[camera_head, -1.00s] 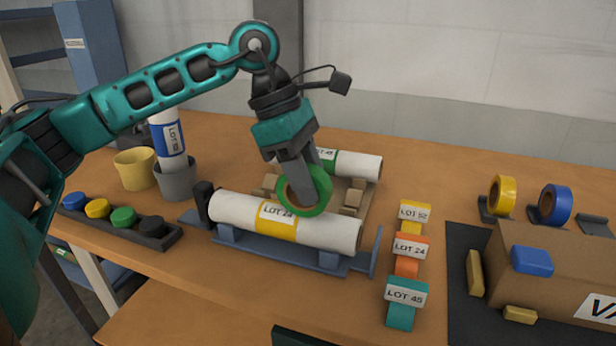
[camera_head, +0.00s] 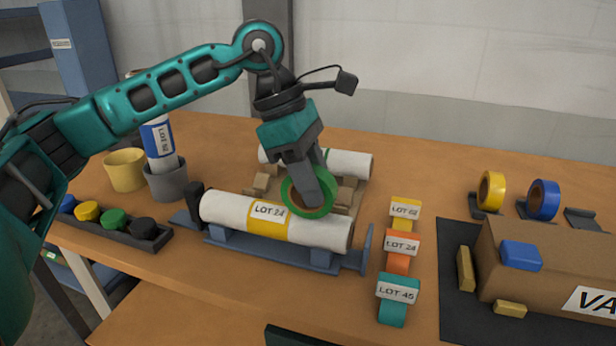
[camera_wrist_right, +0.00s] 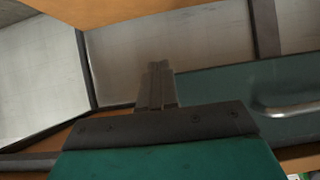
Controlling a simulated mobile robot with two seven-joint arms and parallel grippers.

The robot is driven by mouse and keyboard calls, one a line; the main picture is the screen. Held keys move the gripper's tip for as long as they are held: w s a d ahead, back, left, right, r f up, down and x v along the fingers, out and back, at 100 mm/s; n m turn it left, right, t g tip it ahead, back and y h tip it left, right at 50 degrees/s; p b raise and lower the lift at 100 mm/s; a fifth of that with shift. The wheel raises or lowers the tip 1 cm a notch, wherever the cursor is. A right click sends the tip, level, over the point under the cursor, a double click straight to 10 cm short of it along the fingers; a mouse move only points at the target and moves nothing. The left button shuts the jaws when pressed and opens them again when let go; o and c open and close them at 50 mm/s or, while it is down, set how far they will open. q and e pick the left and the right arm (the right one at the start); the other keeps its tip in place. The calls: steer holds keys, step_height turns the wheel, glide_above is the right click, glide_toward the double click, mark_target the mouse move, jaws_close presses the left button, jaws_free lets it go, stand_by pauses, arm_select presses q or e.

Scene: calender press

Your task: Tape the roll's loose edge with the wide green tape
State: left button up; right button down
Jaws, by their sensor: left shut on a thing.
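A white roll with a yellow band marked LOT 24 (camera_head: 325,233) lies on a blue cradle (camera_head: 268,252) in the head view. My left gripper (camera_head: 318,203) is shut on the wide green tape (camera_head: 289,204), a ring on edge just above the roll's right half. The tape's lower rim overlaps the roll's far upper side; I cannot tell whether they touch. The roll's loose edge cannot be made out. In the right wrist view my right gripper (camera_wrist_right: 156,82) has its fingers together, with nothing seen between them.
Another white roll (camera_head: 350,163) lies behind on a wooden cradle. Yellow tape (camera_head: 491,190) and blue tape (camera_head: 543,200) stand in holders at right, beside an empty holder (camera_head: 587,219). A cardboard box (camera_head: 500,268), lot tags (camera_head: 397,288) and a grey cup (camera_head: 166,184) stand around.

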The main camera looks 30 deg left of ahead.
arm_select(q)
steer(key=shift+d, duration=0.1)
steer(key=shift+d, duration=0.15)
steer(key=shift+w+d, duration=0.15)
steer(key=shift+d, duration=0.25)
steer(key=shift+d+f, duration=0.1)
stand_by(0.4)
steer(key=shift+w+d, duration=0.15)
steer(key=shift+d, duration=0.35)
steer(key=shift+d, duration=0.1)
